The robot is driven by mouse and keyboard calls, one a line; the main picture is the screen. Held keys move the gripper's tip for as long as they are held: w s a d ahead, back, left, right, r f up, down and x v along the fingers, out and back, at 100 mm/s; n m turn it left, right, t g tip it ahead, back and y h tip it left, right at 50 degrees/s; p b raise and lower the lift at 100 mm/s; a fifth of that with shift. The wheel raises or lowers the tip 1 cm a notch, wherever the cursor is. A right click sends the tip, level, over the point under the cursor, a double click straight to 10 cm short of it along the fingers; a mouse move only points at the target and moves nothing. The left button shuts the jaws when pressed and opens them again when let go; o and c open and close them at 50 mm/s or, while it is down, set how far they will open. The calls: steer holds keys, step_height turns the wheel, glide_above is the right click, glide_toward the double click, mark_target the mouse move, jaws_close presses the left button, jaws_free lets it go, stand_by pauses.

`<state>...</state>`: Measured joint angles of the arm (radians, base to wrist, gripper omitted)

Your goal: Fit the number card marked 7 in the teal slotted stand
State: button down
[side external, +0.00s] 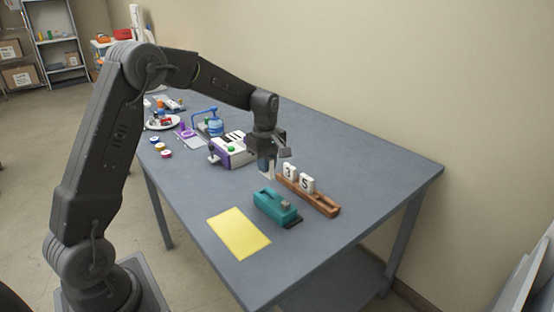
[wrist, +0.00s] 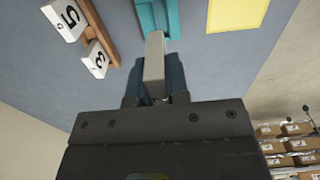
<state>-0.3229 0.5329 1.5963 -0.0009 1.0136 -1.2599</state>
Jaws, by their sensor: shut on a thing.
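My gripper (side external: 267,158) is over the table, behind the teal slotted stand and beside the cards on the rack. In the wrist view my gripper (wrist: 154,78) is shut on a pale, narrow block-like card (wrist: 154,52), seen edge-on. Its marking does not show, so I cannot read a 7. In the side view the held card (side external: 268,174) is a small pale patch under the fingers. The teal stand (side external: 272,205) sits on the table towards the camera, with a grey part and a dark end. Part of the teal stand (wrist: 152,14) shows beyond the held card.
A wooden rack (side external: 322,203) holds white cards marked 3 (side external: 290,171) and 5 (side external: 306,183), close beside my gripper. A yellow sheet (side external: 238,233) lies left of the stand. A white-and-purple device (side external: 232,153) and a blue-handled item (side external: 213,123) stand behind. The table's right part is clear.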

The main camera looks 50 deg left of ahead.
steer(key=shift+f, duration=2.9)
steer(key=shift+f, duration=1.15)
stand_by(1.8)
steer(key=c, duration=0.7)
jaws_free()
